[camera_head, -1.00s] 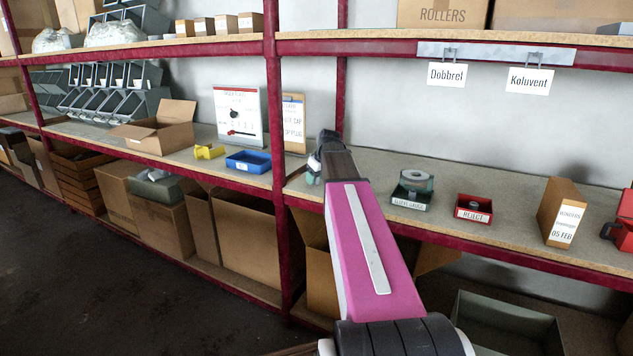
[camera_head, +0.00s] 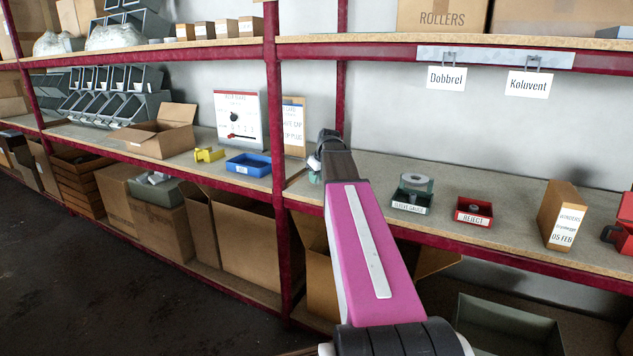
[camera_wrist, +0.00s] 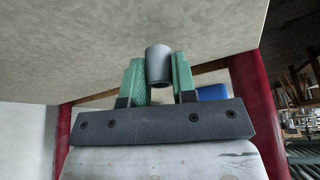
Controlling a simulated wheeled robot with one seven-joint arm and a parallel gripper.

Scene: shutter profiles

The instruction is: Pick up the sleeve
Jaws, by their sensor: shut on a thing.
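The sleeve (camera_wrist: 159,65) is a short grey hollow cylinder in the wrist view. My gripper (camera_wrist: 158,78) is shut on it, with one green finger on each side. The sleeve's open end shows between the fingers. In the head view my pink arm reaches to the middle shelf and hides most of the gripper and the sleeve. Only a little green of a finger (camera_head: 314,178) shows beside the dark wrist. I cannot tell from there how far the sleeve is from the shelf.
On the middle shelf (camera_head: 500,184) stand a blue tray (camera_head: 248,164), a yellow part (camera_head: 209,155) and a control panel (camera_head: 239,120) to the left. A dark green gauge tray (camera_head: 411,203), a red reject tray (camera_head: 473,212) and a cardboard box (camera_head: 562,214) stand to the right.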

